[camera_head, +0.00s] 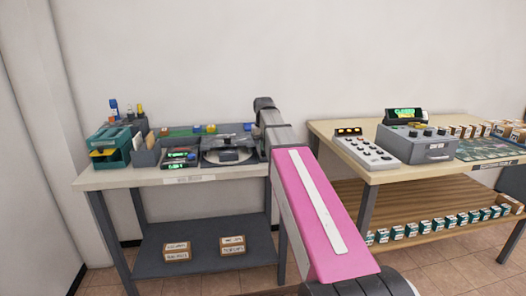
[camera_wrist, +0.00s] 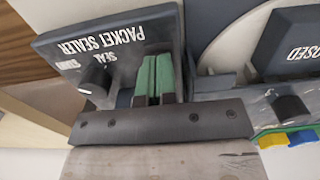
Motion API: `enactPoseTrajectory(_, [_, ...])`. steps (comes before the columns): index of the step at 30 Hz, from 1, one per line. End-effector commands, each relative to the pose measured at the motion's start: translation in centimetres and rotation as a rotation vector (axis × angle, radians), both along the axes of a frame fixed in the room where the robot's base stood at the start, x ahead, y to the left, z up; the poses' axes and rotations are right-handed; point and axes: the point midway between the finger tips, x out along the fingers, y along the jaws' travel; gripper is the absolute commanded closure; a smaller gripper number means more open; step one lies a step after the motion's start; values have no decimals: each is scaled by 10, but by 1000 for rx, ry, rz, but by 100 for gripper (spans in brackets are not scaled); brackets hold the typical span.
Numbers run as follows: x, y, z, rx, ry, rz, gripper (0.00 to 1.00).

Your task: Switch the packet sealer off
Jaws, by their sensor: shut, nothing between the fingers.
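The packet sealer (camera_wrist: 62,45) shows in the wrist view as a dark grey panel at upper left, with upside-down white lettering "PACKET SEALER". A dark round knob (camera_wrist: 95,80) sits on the panel near its lower edge, beside small lettering that reads "SEAL" and a second, unclear word. My gripper (camera_wrist: 154,76) is shut and empty, with green finger pads together. It is just right of the knob, over the sealer's edge; I cannot tell whether it touches. In the head view my arm hides my fingertips and most or all of the sealer.
A round dark device (camera_head: 230,152) stands left of my arm on the left table (camera_head: 125,178), with lit green displays (camera_head: 180,156) and a green tray (camera_head: 107,150) further left. The right table (camera_head: 345,160) carries a button panel (camera_head: 367,152) and a grey box (camera_head: 415,145).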

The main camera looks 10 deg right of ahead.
Motion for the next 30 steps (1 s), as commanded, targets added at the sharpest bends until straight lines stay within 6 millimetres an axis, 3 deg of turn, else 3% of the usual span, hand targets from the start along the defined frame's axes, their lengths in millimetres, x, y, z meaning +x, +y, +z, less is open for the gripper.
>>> enactPoseTrajectory(30, [0, 0, 62, 0, 0, 0, 100])
